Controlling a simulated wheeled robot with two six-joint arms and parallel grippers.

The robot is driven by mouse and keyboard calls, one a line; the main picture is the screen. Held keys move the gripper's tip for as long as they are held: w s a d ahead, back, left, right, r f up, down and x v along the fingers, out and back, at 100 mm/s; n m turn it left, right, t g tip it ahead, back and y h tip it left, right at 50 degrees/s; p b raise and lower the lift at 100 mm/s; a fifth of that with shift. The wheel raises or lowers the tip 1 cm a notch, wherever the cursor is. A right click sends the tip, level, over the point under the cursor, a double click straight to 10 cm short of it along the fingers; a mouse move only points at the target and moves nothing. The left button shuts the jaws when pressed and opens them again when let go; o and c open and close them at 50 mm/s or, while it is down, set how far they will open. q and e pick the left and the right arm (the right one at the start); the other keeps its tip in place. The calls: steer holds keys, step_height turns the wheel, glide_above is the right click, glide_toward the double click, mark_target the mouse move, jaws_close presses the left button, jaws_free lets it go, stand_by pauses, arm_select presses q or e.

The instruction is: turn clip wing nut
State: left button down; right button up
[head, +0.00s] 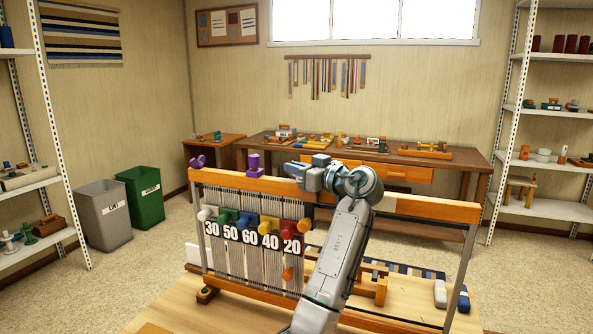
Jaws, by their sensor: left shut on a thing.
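A wooden loom frame (420,208) stands on the table in front of me, strung with pale threads at its left. A purple wing nut (198,161) sits on the top bar's left end. A purple clip-like piece (254,166) stands upright on the bar further right. My left gripper (295,169) is at the top bar, right of the purple piece and apart from it, fingers pointing left. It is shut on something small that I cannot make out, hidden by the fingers. My right gripper is not in view.
Colored knobs with number tags (249,237) hang across the threads. Two small rounded blocks (440,294) lie on the table (160,318) at right. A workbench (440,168) with wooden items, bins (143,195) and shelves (540,210) stand further back.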

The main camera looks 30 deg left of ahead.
arm_select(q)
steer(key=c, duration=1.5)
jaws_free()
